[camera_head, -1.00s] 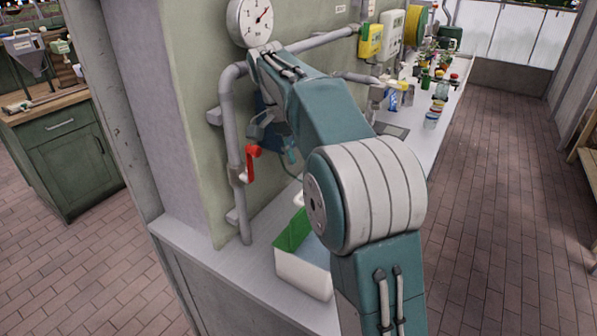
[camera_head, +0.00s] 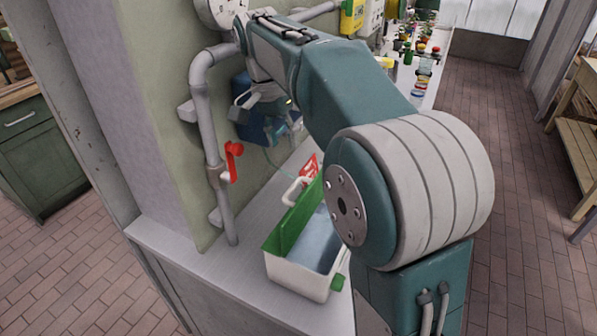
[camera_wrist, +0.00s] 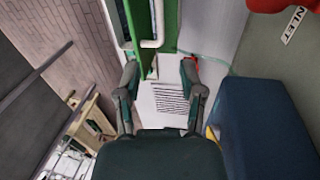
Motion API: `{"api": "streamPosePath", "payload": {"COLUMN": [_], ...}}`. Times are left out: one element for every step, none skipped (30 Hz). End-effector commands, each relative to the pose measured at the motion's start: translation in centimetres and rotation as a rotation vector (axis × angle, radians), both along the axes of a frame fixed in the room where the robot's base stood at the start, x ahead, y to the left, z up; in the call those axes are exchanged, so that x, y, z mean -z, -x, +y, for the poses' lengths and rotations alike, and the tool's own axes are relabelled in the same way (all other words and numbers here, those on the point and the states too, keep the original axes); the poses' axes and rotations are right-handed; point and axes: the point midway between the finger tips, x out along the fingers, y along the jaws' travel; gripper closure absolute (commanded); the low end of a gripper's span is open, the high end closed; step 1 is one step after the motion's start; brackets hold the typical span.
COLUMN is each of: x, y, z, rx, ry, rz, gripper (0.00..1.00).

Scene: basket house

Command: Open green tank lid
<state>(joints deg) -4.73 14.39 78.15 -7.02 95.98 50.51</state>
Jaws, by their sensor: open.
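A white tank (camera_head: 300,279) with green parts stands on the counter, partly hidden behind my arm. Its green lid panel (camera_head: 291,228) appears tilted up along the tank's left side, and a bluish-grey area shows beside it. A white handle (camera_head: 294,190) sits at the panel's far end. In the wrist view, the handle (camera_wrist: 158,25) and green panel (camera_wrist: 170,22) are ahead of my gripper (camera_wrist: 160,68), near the left finger. My gripper is open, with nothing seen between its fingers. In the head view it is above and behind the tank, partly hidden.
A grey pipe with a red valve handle (camera_head: 233,160) runs up the wall left of the tank. A blue box (camera_wrist: 264,125) is close on my gripper's right. A red sign (camera_head: 308,170) stands behind the tank. Bottles (camera_head: 421,70) line the counter farther back.

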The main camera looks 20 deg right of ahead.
Motion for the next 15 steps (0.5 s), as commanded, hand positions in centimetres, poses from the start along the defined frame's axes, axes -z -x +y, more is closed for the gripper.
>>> {"api": "streamPosePath", "payload": {"x": [0.6, 1.1, 1.7, 2.2, 2.8, 3.6, 4.1, 4.7, 5.4, 6.0, 6.5, 7.1, 7.6, 8.0, 8.5], "y": [0.1, 0.2, 0.3, 0.4, 0.4, 0.5, 0.6, 0.7, 0.8, 0.8, 0.9, 1.0, 1.1, 1.2, 1.2], "z": [-0.1, -0.2, -0.3, -0.3, -0.4, -0.5, -0.6, -0.7, -0.8, -0.9, -1.0, -1.1, -1.2, -1.2, -1.3], "rx": [0.0, 0.0, 0.0, 0.0, 0.002, 0.002, 0.001, 0.002, 0.002, 0.002, 0.002, 0.002, 0.002, 0.002, 0.001], "ry": [0.0, 0.0, 0.001, 0.001, 0.001, 0.001, 0.002, 0.001, 0.001, 0.001, 0.001, 0.001, 0.0, 0.0, 0.001], "rz": [0.003, 0.003, 0.004, 0.004, 0.005, 0.005, 0.004, 0.005, 0.005, 0.005, 0.005, 0.005, 0.004, 0.004, 0.003], "gripper": [0.49, 0.49, 0.49, 0.49, 0.49, 0.49, 0.49, 0.49, 0.49, 0.49, 0.49, 0.49, 0.49, 0.49, 0.49]}}
